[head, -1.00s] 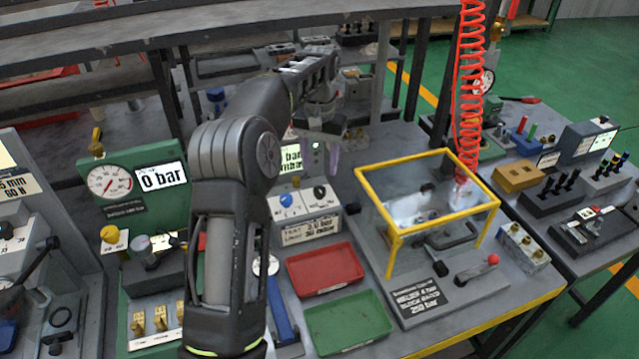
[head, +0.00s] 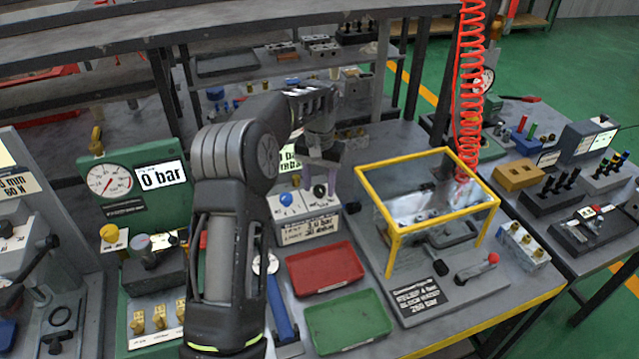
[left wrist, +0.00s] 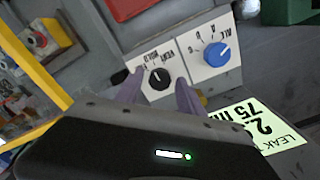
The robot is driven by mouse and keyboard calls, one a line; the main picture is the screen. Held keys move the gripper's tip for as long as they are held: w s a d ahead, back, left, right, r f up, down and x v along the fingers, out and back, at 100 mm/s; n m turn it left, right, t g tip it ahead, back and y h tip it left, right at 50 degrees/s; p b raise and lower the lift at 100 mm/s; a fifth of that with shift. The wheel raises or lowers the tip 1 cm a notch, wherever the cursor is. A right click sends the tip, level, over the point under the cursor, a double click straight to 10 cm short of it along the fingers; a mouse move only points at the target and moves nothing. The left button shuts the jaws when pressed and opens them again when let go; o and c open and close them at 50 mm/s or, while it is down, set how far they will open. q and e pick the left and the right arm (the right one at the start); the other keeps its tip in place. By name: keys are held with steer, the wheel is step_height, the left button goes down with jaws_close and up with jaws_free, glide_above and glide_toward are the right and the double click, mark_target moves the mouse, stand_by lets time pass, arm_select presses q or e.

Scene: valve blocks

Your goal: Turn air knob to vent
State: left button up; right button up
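The black knob (head: 320,190) sits on the white face of a small grey test box on the table. In the left wrist view the black knob (left wrist: 159,78) has "VENT" and another, partly readable word printed by it. A blue knob (left wrist: 215,55) sits beside it on its own white plate; the blue knob also shows in the head view (head: 286,200). My left gripper (head: 319,174) is open, with its purple fingers close to the black knob. In the left wrist view the fingertips (left wrist: 159,90) lie on either side of it; I cannot tell whether they touch it. My right gripper is not in view.
A yellow-framed clear guard (head: 428,205) stands to the right of the test box. A red tray (head: 325,268) and a green tray (head: 348,322) lie in front. A green gauge panel (head: 135,185) reading 0 bar stands left. A red coiled hose (head: 468,90) hangs behind the guard.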

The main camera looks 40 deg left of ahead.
arm_select(q)
jaws_close()
steer(key=shift+m, duration=0.4)
steer(key=m, duration=0.4)
steer(key=shift+p, duration=0.4)
steer(key=m, duration=0.4)
stand_by(0.4)
steer(key=shift+o, duration=1)
jaws_free()
